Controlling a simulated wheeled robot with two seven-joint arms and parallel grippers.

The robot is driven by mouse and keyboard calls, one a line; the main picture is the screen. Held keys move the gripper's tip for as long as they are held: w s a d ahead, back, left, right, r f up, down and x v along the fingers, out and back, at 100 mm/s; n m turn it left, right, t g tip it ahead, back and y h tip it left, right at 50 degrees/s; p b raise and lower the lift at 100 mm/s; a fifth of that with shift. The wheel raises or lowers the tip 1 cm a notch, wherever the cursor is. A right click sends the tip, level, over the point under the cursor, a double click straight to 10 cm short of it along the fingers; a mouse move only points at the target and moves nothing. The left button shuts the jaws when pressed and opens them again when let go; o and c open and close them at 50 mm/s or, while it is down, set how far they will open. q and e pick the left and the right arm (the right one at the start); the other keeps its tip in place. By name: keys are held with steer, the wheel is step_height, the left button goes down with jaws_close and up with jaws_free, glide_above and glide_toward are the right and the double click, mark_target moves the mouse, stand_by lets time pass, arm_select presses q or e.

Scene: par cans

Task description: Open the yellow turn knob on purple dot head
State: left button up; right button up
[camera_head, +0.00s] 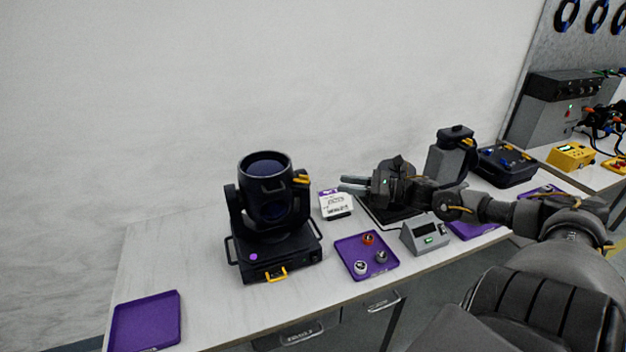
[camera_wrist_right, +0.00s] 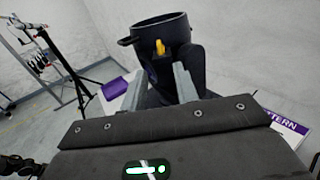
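The black moving head (camera_head: 268,212) stands upright on the white table, with a purple dot (camera_head: 253,257) on its base. Its yellow turn knob (camera_head: 301,179) sticks out on the right side of the head, near the top of the yoke. My right gripper (camera_head: 346,185) is to the right of the knob, apart from it, with its fingers toward the head. In the right wrist view the knob (camera_wrist_right: 160,47) shows beyond and between the two spread fingertips (camera_wrist_right: 158,78), with nothing between them. My left gripper is not in view.
A purple tray (camera_head: 348,254) with several small round parts lies in front of a white box (camera_head: 335,205). An empty purple tray (camera_head: 145,322) lies at the left. The table left of the head is mostly clear.

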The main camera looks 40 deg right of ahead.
mark_target(301, 178)
steer(key=p+x, duration=0.2)
steer(key=x, duration=0.8)
steer(key=shift+w+p, duration=0.15)
steer(key=shift+p, duration=0.15)
steer(key=shift+a, duration=0.1)
jaws_close()
